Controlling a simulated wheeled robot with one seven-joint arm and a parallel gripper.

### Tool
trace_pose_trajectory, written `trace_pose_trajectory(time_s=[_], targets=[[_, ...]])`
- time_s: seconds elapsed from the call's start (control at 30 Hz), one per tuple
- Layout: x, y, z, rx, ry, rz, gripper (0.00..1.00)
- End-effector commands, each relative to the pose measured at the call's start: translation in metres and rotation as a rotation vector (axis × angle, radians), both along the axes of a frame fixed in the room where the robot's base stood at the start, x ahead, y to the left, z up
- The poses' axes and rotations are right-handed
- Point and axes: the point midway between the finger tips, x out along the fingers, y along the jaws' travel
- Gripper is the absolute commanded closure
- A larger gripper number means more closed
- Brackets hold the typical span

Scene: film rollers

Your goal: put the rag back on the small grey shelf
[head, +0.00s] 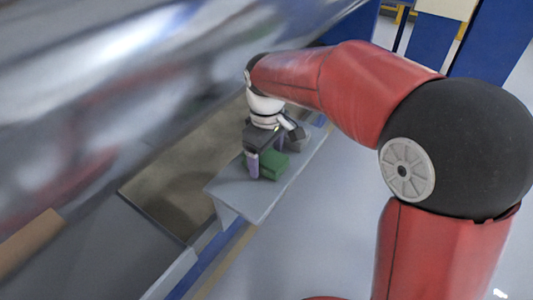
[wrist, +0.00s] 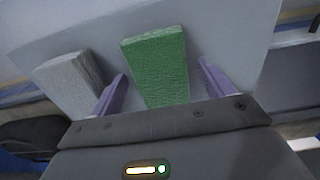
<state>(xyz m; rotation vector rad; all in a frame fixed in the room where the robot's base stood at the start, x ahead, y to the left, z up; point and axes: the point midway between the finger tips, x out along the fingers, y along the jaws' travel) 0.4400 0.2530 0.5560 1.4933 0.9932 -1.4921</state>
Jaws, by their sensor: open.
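The small grey shelf (head: 240,195) is a narrow light-grey board beside the large machine; it fills the upper part of the wrist view (wrist: 230,35). A green, rag-like folded block (head: 272,165) rests on it. In the wrist view the green block (wrist: 158,70) lies between the two purple fingers of my gripper (wrist: 163,72), with a gap on each side. A grey block of similar texture (wrist: 72,82) lies left of the left finger. I cannot tell which block is the rag. In the head view my gripper (head: 268,152) is low over the shelf, open, its far finger mostly hidden.
The big shiny metal roller (head: 110,110) runs along the left, close to my gripper. A brown recessed panel (head: 175,190) lies between it and the shelf. The floor (head: 320,220) right of the shelf is clear. Blue posts (head: 490,45) stand at the back right.

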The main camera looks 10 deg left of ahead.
Motion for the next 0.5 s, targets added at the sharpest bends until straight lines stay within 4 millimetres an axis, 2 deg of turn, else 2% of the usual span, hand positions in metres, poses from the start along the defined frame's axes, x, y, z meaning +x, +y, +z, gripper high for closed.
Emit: trace_pose_trajectory(time_s=[0.17, 0.5], targets=[[0.001, 0.0, 0.02, 0.002, -0.003, 0.0, 0.2], [0.001, 0.0, 0.091, 0.002, -0.003, -0.001, 0.2]])
